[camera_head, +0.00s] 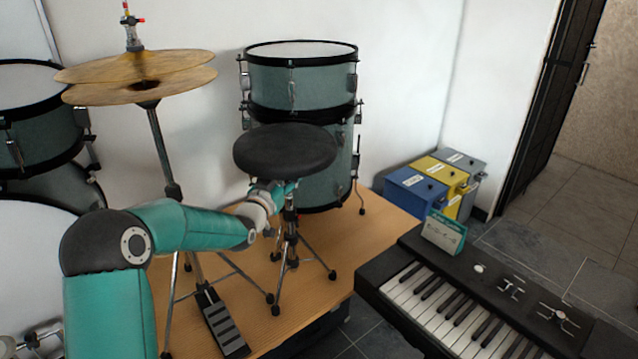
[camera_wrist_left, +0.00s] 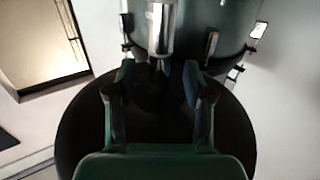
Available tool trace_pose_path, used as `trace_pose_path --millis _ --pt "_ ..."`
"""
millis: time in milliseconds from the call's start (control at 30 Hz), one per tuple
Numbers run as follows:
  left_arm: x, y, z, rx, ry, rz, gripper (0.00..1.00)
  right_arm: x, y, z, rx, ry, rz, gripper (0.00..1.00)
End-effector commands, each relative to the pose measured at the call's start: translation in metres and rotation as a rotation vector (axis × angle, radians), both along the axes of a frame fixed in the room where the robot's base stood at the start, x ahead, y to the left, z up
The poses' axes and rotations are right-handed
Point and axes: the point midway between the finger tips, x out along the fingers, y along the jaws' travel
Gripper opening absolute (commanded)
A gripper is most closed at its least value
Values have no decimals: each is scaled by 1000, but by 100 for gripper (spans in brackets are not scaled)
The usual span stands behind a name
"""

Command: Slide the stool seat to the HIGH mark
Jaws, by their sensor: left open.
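The stool seat (camera_head: 285,150) is a round black cushion on a chrome post (camera_head: 290,222) with tripod legs, standing on the wooden platform. In the left wrist view, the seat's dark underside (camera_wrist_left: 90,125) fills the middle, and the chrome post (camera_wrist_left: 161,28) shows at the top centre. My left gripper (camera_head: 284,190) is just under the seat beside the post, partly hidden by my arm. In the left wrist view, its two fingers (camera_wrist_left: 158,75) are apart under the seat, lined up either side of the post; contact cannot be told. No HIGH mark can be made out. My right gripper is not in view.
Cymbals (camera_head: 140,75) on a stand with a pedal (camera_head: 226,328) are left of the stool. A green drum (camera_head: 300,85) is close behind it. Blue, yellow and grey boxes (camera_head: 412,194) stand behind.

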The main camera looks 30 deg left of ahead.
Motion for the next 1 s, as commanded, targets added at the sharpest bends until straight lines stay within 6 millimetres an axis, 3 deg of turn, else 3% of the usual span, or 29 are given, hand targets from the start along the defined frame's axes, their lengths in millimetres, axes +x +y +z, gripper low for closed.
trace_pose_path --millis 1000 --pt "-91 -16 -2 0 -1 0 52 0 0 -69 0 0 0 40"
